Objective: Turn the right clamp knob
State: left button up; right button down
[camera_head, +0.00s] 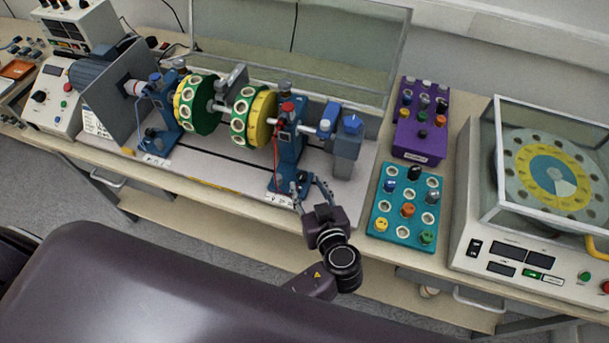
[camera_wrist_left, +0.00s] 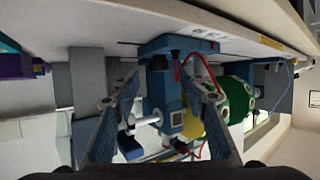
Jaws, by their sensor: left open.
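The vibration rig's right blue stand (camera_head: 287,160) carries the shaft with green and yellow discs. A red and dark knob (camera_head: 287,107) tops this stand. I cannot tell for certain which is the right clamp knob. My left gripper (camera_head: 308,184) is open and empty at the front of the right stand, near its foot. In the left wrist view the two fingers (camera_wrist_left: 162,72) flank the blue stand (camera_wrist_left: 165,95), which appears upside down. Contact cannot be told. My right gripper is not in view.
A teal panel (camera_head: 378,232) and a purple panel (camera_head: 418,154) with several knobs lie right of the rig. A clear-lidded dial unit (camera_head: 470,240) stands farther right. A clear shield (camera_head: 230,40) rises behind the rig. The left stand (camera_head: 160,140) is farther left.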

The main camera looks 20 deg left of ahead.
aim_at(300, 178)
pick_arm(q)
jog(key=x, duration=0.3)
jog(key=shift+p, duration=0.3)
jog(key=shift+w+a+f, duration=0.1)
jog(key=shift+f, duration=0.05)
jog(key=shift+c, duration=1.4)
jog(key=c, duration=0.7)
grip_shut()
jog(key=shift+a+m+t+h+b, duration=0.2)
jog(key=shift+m+t+h, duration=0.15)
jog(key=shift+m+h, duration=0.4)
jog(key=shift+a+m+t+h+b, duration=0.2)
jog(key=shift+m+t+h, duration=0.15)
jog(key=shift+m+h, duration=0.35)
jog(key=m+h, duration=0.2)
jog(key=h, duration=0.1)
jog(key=shift+a+m+t, duration=0.25)
jog(key=shift+t, duration=0.05)
jog(key=shift+a+m+h, duration=0.15)
jog(key=shift+m+h, duration=0.55)
jog(key=shift+h, duration=0.15)
jog(key=shift+a+m+h+p, duration=0.2)
jog(key=shift+m+h+p, duration=0.3)
jog(key=shift+m+h, duration=0.8)
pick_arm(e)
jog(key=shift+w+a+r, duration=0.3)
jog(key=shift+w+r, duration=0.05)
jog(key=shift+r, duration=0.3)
pick_arm(q)
jog(key=shift+h, duration=0.3)
